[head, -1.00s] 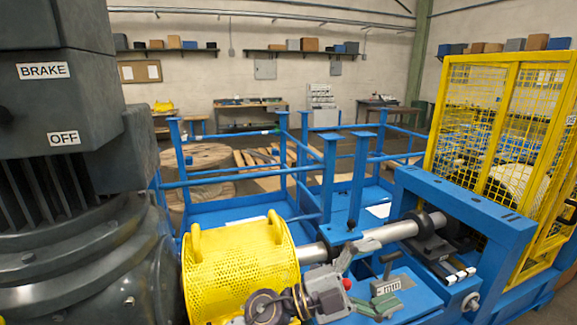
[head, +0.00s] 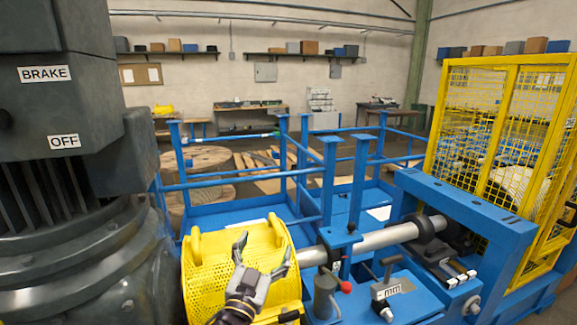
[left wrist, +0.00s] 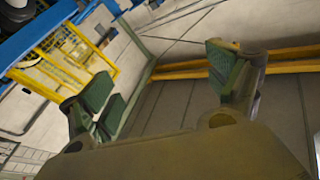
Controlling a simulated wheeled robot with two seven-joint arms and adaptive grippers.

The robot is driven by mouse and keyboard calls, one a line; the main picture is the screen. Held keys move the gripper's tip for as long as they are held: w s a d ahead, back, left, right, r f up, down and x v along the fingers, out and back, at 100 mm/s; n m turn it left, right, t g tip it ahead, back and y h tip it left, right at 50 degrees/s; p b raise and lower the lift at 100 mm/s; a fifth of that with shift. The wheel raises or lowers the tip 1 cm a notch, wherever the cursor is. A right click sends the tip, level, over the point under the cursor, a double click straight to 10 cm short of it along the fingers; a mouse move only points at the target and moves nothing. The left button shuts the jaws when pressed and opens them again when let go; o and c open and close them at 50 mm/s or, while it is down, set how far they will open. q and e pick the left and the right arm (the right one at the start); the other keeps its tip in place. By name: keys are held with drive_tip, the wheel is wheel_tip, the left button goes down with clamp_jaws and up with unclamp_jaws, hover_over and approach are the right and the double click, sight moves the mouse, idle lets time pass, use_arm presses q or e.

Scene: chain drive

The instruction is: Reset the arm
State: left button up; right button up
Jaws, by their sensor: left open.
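My left gripper (head: 262,259) is in front of the perforated yellow guard (head: 205,275) in the head view. Its two fingers are spread and nothing is between them. In the left wrist view the open fingers (left wrist: 165,85) show green pads, with floor and wall behind them. Whether the gripper touches the guard cannot be told. My right gripper is not in view.
A steel shaft (head: 390,233) runs from the guard to a blue frame (head: 465,205). A grey pot with a red-knobbed lever (head: 345,286) and a grey block marked "mm" (head: 392,288) stand on the blue bench. A dark brake motor (head: 75,150) fills the left. A yellow mesh cage (head: 500,130) stands right.

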use_arm(q)
drive_tip(key=s+a+f+n+g+y, duration=0.2)
drive_tip(key=s+a+f+g+y, duration=0.15)
drive_tip(key=a+f, duration=0.4)
drive_tip(key=s+a+f+n+g+y, duration=0.25)
drive_tip(key=a+f+g, duration=0.25)
drive_tip(key=f, duration=0.6)
drive_tip(key=s+a+f+g+h, duration=0.15)
drive_tip(key=s+f+g, duration=0.3)
drive_tip(key=s, duration=0.45)
drive_tip(key=s+a+f+g+y, duration=0.1)
drive_tip(key=s+a+f+g, duration=0.15)
drive_tip(key=s+f, duration=0.5)
drive_tip(key=s+f+g, duration=0.1)
drive_tip(key=s+f, duration=0.1)
drive_tip(key=f, duration=1.4)
drive_tip(key=s+f+g, duration=0.1)
drive_tip(key=s+f, duration=0.1)
drive_tip(key=f, duration=1.5)
drive_tip(key=s+a+f, duration=0.2)
drive_tip(key=s+f, duration=0.7)
drive_tip(key=s, duration=0.2)
drive_tip(key=s+a+f+g, duration=0.1)
drive_tip(key=s+a+f, duration=0.1)
drive_tip(key=s+f, duration=0.7)
drive_tip(key=shift+s+f+m, duration=0.2)
drive_tip(key=shift+s+m, duration=0.25)
drive_tip(key=shift+s, duration=0.65)
